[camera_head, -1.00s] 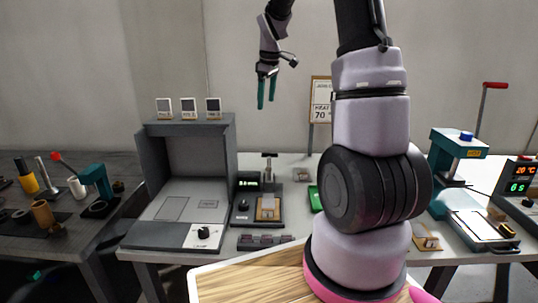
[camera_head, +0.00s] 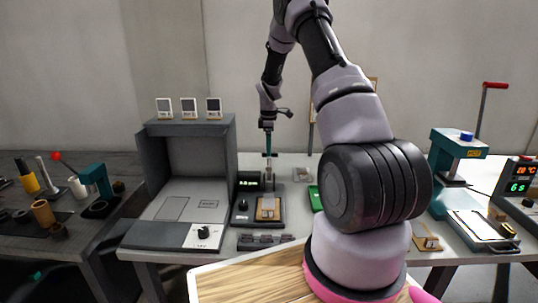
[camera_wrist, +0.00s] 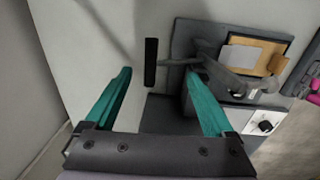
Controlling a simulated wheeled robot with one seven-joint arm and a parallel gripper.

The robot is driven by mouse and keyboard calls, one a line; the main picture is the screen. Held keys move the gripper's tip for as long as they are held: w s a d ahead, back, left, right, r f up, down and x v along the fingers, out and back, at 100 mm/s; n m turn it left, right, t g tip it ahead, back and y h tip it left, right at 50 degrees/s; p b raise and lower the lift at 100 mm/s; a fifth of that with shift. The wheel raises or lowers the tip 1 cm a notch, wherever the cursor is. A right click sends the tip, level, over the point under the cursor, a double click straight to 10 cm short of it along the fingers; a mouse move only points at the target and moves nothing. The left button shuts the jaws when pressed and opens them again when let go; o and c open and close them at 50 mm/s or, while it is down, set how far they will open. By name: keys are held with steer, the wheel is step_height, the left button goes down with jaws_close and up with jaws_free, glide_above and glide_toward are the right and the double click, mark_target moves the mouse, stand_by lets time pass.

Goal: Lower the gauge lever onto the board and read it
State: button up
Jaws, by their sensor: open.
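The gauge (camera_head: 258,222) is a dark box on the table with a small green-lit readout (camera_head: 249,183), too small to read surely. A tan board (camera_head: 268,208) lies on its front plate; the wrist view shows it as an orange board (camera_wrist: 276,62) with a grey patch. The gauge lever is a grey arm with a black bar handle (camera_wrist: 151,62). In the wrist view the handle appears between my open fingertips (camera_wrist: 158,72); I cannot tell whether they touch it. In the head view my gripper (camera_head: 268,154) is directly above the gauge and hides the handle.
A grey booth (camera_head: 185,180) stands close left of the gauge. A green item (camera_head: 314,198) lies to the right, partly behind my arm. A dark slotted block (camera_head: 265,241) lies in front. A teal press (camera_head: 458,155) stands further right.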

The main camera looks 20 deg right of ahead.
steer(key=shift+w+f, duration=0.1)
steer(key=shift+f, duration=1.65)
jaws_close()
